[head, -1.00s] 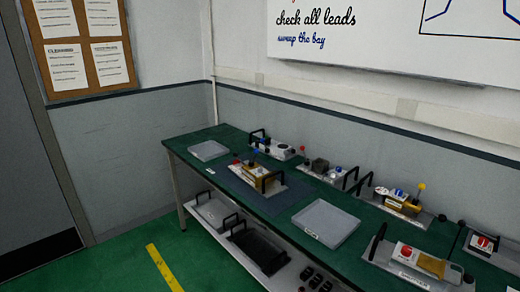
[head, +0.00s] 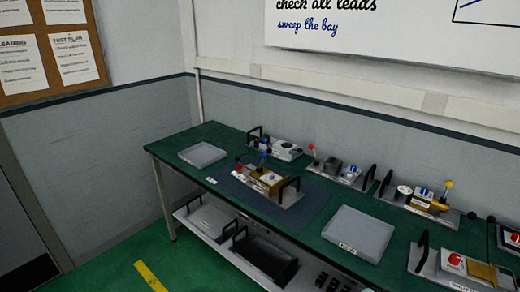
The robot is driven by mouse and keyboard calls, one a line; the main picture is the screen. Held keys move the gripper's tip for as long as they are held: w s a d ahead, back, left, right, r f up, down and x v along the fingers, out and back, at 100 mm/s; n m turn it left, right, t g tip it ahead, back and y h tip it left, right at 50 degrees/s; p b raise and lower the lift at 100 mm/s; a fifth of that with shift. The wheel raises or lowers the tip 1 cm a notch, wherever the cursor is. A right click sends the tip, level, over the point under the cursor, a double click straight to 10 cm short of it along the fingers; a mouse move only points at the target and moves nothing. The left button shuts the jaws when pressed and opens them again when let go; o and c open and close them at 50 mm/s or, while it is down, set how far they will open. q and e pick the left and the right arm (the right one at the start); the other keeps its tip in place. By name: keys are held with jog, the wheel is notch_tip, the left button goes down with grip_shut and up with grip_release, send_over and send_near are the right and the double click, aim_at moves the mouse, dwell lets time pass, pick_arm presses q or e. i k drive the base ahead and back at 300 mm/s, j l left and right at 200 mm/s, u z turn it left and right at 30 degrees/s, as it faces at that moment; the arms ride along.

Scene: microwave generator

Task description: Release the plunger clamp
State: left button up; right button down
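A fixture plate (head: 290,196) with black handles sits on a dark blue mat on the green bench. More fixtures with knobbed levers stand along the back: one with a red knob (head: 311,147) and one with a yellow knob (head: 449,184). I cannot tell which part is the plunger clamp or whether it is closed. Neither of my grippers is in view.
The green bench (head: 226,136) runs along the grey wall. An empty grey tray (head: 202,154) is at its left end, and a larger one (head: 358,234) is right of the mat. A lower shelf holds black-handled trays (head: 265,257). The green floor at left is clear, with a yellow stripe (head: 150,276).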

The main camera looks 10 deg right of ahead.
aim_at(264, 155)
jog(key=i+j, duration=0.3)
jog(key=j, duration=0.15)
jog(key=i+j, duration=0.6)
jog(key=j, duration=0.25)
jog(key=i+j, duration=0.3)
jog(key=j+z, duration=0.05)
jog(key=j, duration=0.05)
